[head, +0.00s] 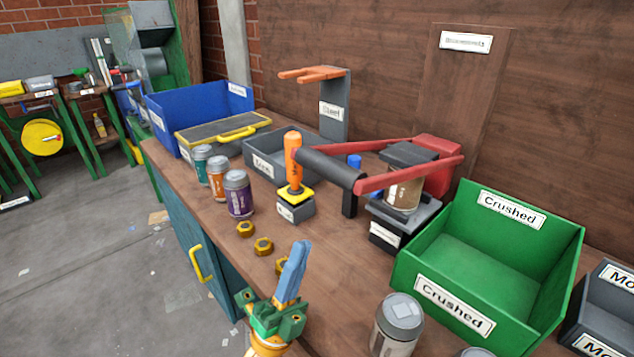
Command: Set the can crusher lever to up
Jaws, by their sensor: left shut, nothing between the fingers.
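The can crusher (403,155) stands on the bench right of centre, with a dark press block over a brown can (404,196). Its lever has two red arms (400,175) joined by a thick black handle (330,167). The lever lies low, close to level, with the handle reaching forward and left. My left gripper (293,270) has blue fingers shut together with nothing between them. It is at the lower centre, in front of the crusher and clearly apart from the handle in the picture. My right gripper is out of view.
An orange stick (293,160) on a small base stands beside the handle's left end. Several cans stand at left, one grey can (398,322) at front. Brass nuts (264,246) lie near my gripper. A green "Crushed" bin (490,250) is at right, a grey bin (270,158) behind.

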